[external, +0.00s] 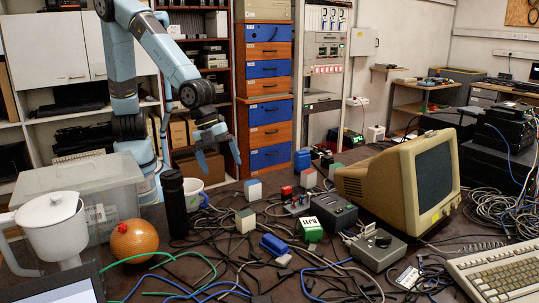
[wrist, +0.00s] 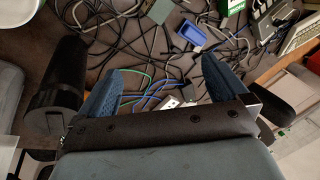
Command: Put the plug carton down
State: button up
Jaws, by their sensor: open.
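My gripper (external: 219,160) is open and empty above the table, near the white mug (external: 194,194). None is in my gripper.
A black cylinder (external: 174,204), an orange ball (external: 134,241), a white jug (external: 52,232) and a clear bin (external: 108,185) crowd the left. A beige monitor (external: 385,185) and keyboard (external: 500,272) stand right.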

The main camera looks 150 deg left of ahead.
jog(key=s+d+r+n, duration=0.2)
jog(key=s+d+r, duration=0.3)
jog(key=s, duration=0.5)
jog(key=s+d+r+n+t+h, duration=0.1)
jog(key=s+d+r+n, duration=0.1)
jog(key=s+d+r, duration=0.4)
jog(key=s+d+r+n, duration=0.3)
jog(key=s+d+r, duration=0.3)
jog(key=s, duration=0.9)
jog(key=shift+r+t+h, duration=0.4)
jog(key=shift+r, duration=0.05)
